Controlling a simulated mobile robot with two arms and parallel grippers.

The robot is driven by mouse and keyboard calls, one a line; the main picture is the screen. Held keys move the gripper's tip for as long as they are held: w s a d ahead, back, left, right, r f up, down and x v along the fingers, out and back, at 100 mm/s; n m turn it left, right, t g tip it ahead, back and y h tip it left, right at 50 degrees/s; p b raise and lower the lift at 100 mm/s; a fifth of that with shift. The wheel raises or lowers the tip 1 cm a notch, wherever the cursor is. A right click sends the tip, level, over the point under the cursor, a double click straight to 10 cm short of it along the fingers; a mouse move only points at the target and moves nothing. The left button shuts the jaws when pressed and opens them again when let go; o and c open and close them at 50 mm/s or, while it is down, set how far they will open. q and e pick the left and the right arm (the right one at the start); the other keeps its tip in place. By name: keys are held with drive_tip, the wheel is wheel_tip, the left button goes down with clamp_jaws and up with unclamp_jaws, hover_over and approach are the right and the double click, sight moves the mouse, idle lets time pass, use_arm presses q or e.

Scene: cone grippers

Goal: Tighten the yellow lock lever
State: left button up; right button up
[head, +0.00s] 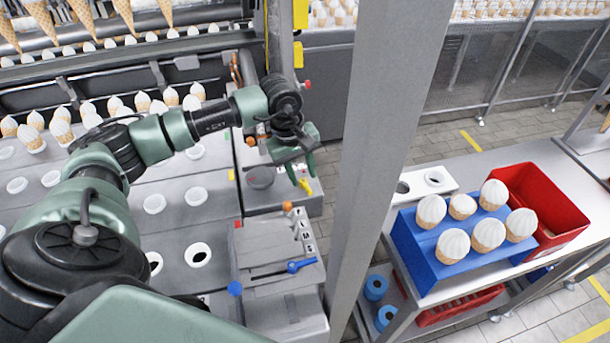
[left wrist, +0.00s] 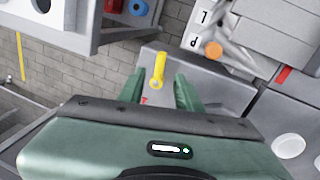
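The yellow lock lever (head: 305,186) shows in the head view just below the fingertips of my left gripper (head: 302,173), at the right edge of a grey machine housing. In the left wrist view the yellow lever (left wrist: 158,70) stands out from a grey panel, between the two green fingers of the left gripper (left wrist: 158,82). The fingers are apart, with a gap on each side of the lever, and hold nothing. How deep the lever sits between them is hard to tell. My right gripper is not in view.
A grey post (head: 378,150) rises to the right of the gripper. A control box with a blue lever (head: 301,265) and orange knob (head: 287,206) stands below. At right, a table holds a blue cone stand (head: 430,262) and a red crate (head: 525,185).

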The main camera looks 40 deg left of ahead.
sight(306, 186)
use_arm(q)
drive_tip(key=f, duration=0.3)
drive_tip(key=shift+w+d+f+p, duration=0.2)
drive_tip(key=shift+w+p, duration=0.1)
drive_tip(key=shift+p, duration=0.1)
drive_tip(key=shift+w+f, duration=0.1)
drive_tip(key=shift+f, duration=0.25)
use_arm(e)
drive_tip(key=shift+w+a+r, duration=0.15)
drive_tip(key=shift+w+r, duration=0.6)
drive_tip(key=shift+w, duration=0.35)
use_arm(q)
clamp_jaws()
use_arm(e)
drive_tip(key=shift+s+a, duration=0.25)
